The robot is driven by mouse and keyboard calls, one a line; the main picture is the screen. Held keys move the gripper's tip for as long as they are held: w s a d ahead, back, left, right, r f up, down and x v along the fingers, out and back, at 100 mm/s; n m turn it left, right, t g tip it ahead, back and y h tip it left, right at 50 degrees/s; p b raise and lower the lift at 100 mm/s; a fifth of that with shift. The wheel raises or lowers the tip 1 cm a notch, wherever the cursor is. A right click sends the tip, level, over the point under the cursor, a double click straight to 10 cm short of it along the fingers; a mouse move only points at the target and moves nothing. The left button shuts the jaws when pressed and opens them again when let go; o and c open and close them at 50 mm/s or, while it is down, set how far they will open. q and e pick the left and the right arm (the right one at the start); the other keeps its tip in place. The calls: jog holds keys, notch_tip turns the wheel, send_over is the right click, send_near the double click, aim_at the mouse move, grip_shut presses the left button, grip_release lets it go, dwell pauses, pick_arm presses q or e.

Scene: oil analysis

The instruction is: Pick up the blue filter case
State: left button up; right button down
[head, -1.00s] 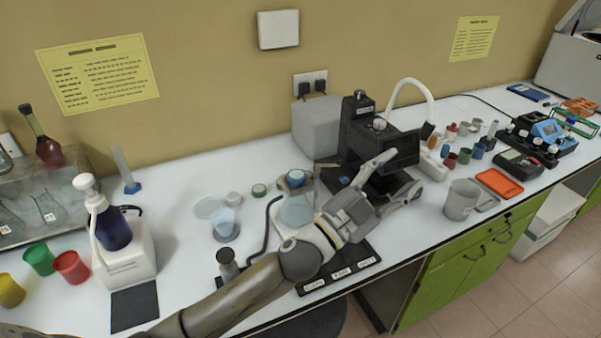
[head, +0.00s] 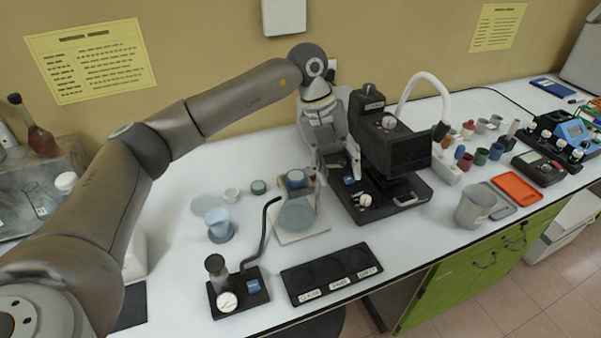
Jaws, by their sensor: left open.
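My left gripper (head: 336,181) reaches down from above, just right of the case. Its fingers point down and are open, with nothing seen held between them. The left finger is close to the case's right side; I cannot tell whether they touch. My right gripper is out of view.
A black press-like device (head: 395,150) stands close to the gripper's right. A black gauge stand (head: 238,290) with a bent rod and a black labelled tray (head: 331,273) lie in front.

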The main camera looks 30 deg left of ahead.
pick_arm(q)
jog(key=w+a+r+n+y, duration=0.15)
jog(key=a+r+y, duration=0.25)
jog(key=a, duration=0.7)
jog(key=p, duration=0.2)
send_over(296, 176)
jog(key=shift+n, duration=0.45)
jog(key=f, duration=0.5)
jog(key=shift+a+f, duration=0.2)
jog(key=shift+f+p, duration=0.3)
jog(key=shift+f, duration=0.2)
notch_tip(296, 176, down, 3)
jog(key=shift+d+f+p, duration=0.1)
jog(key=shift+d+p, duration=0.05)
jog(key=shift+p, duration=0.8)
jog(key=shift+f, duration=0.6)
jog(key=c, duration=0.6)
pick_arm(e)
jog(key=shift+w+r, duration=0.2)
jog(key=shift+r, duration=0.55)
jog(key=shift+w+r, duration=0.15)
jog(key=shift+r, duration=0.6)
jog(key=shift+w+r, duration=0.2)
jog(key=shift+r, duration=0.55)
